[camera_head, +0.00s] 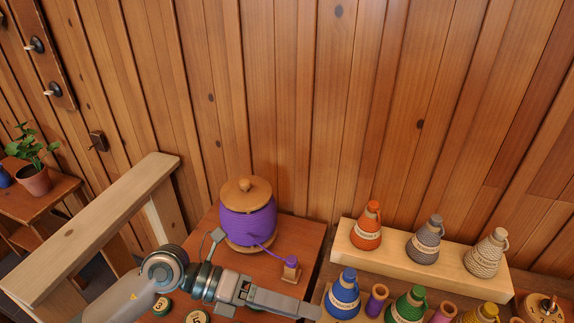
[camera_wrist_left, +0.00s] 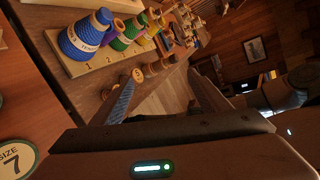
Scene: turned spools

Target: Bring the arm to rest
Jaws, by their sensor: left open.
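My left gripper (camera_head: 300,303) reaches in from the lower left in the head view, low over the reddish table (camera_head: 305,230). Its two fingers also show in the left wrist view (camera_wrist_left: 160,80), spread apart with nothing between them. A large purple spool (camera_head: 245,222) with wooden ends stands on the table behind the gripper. Its thread runs to a small wooden post with a purple top (camera_head: 290,265), close behind the fingers. The blue cone (camera_head: 343,295) is to the right of the fingertips. My right gripper is not in view.
A pale stepped rack (camera_head: 385,262) holds orange, grey and cream cones, with blue, green and yellow ones in front. Numbered discs (camera_head: 196,317) lie beneath my arm. A wooden rail (camera_head: 100,225) and a potted plant (camera_head: 34,178) stand left. The plank wall (camera_head: 300,90) closes the back.

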